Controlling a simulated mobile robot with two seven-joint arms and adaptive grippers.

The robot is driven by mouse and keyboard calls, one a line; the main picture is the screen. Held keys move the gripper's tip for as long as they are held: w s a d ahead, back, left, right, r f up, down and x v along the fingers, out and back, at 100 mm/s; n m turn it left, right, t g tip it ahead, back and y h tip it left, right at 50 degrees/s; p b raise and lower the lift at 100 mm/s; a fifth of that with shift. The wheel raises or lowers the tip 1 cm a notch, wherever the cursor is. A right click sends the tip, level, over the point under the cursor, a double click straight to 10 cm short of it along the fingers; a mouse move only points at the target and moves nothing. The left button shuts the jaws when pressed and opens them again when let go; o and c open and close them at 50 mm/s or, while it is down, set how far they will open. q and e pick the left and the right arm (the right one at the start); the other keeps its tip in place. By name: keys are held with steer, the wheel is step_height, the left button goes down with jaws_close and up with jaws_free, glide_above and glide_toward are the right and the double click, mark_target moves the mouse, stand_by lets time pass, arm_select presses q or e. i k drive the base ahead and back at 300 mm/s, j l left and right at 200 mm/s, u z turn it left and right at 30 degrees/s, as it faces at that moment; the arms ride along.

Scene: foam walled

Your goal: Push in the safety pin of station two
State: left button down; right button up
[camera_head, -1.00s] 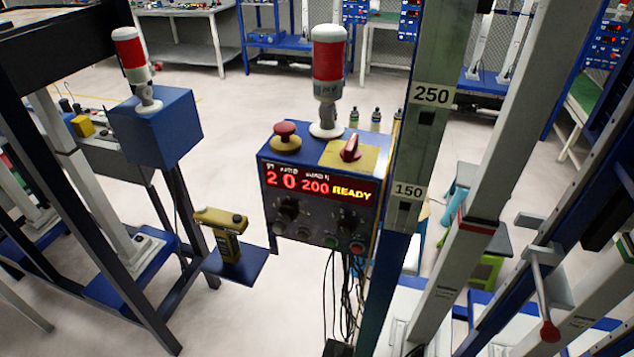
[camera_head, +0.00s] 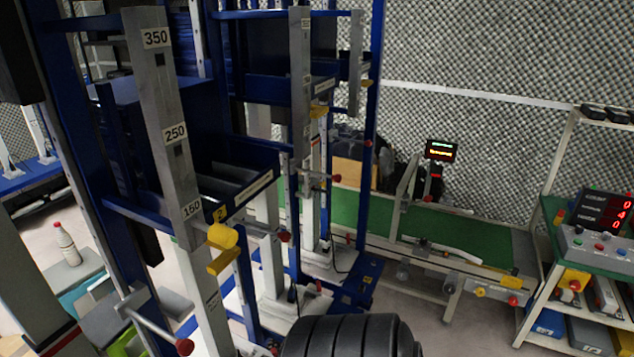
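A yellow plate marked 2 (camera_head: 220,213) is on the blue frame (camera_head: 250,190) left of centre. Just below it is a yellow knob (camera_head: 222,237), possibly the safety pin, at the upright with the 150, 250 and 350 labels (camera_head: 174,133). A yellow bar (camera_head: 225,262) sticks out under the knob. I cannot tell how far in the pin sits. A rod with a red ball end (camera_head: 284,237) is to the right of the knob. Neither of my grippers is in view.
Another rod with a red ball (camera_head: 185,347) sticks out at lower left. A similar blue and grey station (camera_head: 303,90) stands behind. A black ribbed round thing (camera_head: 350,338) is at the bottom edge.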

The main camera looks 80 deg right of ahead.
mark_target(284, 236)
steer(key=z, duration=2.25)
steer(key=i+l, duration=0.15)
steer(key=l, duration=0.15)
steer(key=i+l, duration=0.1)
steer(key=l, duration=0.2)
steer(key=i+l, duration=0.15)
steer(key=l, duration=0.15)
steer(key=u, duration=0.05)
